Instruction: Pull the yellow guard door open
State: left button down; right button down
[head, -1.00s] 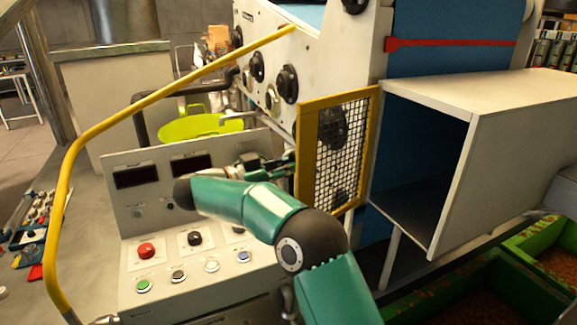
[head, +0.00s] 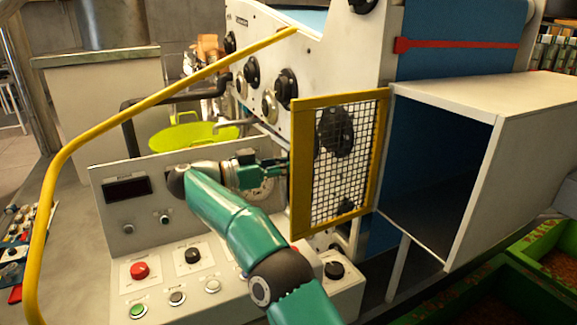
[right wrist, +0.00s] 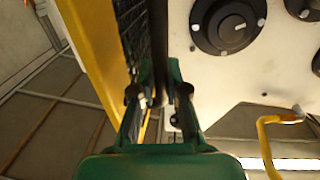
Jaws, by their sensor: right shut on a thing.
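The yellow guard door (head: 302,165) is a yellow frame with dark wire mesh. In the head view it stands at an angle out from the white press side, its left edge towards my gripper. My right gripper (head: 275,170) is at this left edge, partly hidden behind the door frame. In the right wrist view the yellow frame (right wrist: 97,50) and mesh run along the left. There my right gripper (right wrist: 158,95) is shut on a dark upright bar, the door handle (right wrist: 157,45), between its fingertips. My left gripper is not in view.
A control console (head: 120,240) with buttons stands below my right arm. A curved yellow rail (head: 110,122) crosses the left side. A white open box (head: 470,185) sits right of the door. Green bins (head: 490,295) are at lower right. A green bowl (head: 190,137) lies behind the console.

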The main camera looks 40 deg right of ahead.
jog(key=shift+s, duration=0.1)
jog(key=c, duration=1.2)
grip_release()
jog(key=shift+d, duration=0.1)
